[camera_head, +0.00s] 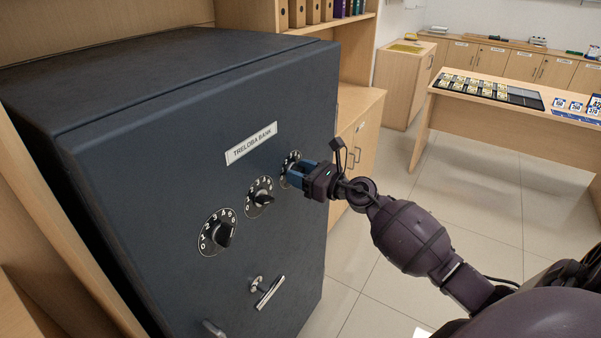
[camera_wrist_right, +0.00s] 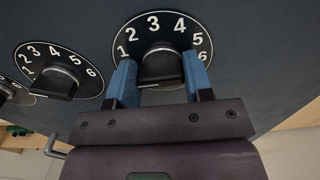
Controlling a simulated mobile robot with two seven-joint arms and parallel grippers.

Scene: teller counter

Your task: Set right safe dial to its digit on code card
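The dark safe (camera_head: 190,150) bears three numbered dials in a slanting row. The right dial (camera_head: 291,158) is the farthest one in the head view and is mostly covered by my right gripper (camera_head: 291,175). In the right wrist view, the right dial (camera_wrist_right: 154,25) shows digits 1 to 6 around a dark knob (camera_wrist_right: 162,70). The knob's pointer direction cannot be read. My left gripper and a readable code card are not in view.
The middle dial (camera_head: 260,197) and left dial (camera_head: 217,232) are beside it. A silver handle (camera_head: 267,291) juts out below them. A wooden cabinet (camera_head: 357,140) stands beyond the safe. A desk (camera_head: 520,140) with trays and number cards is at the right, with open floor between.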

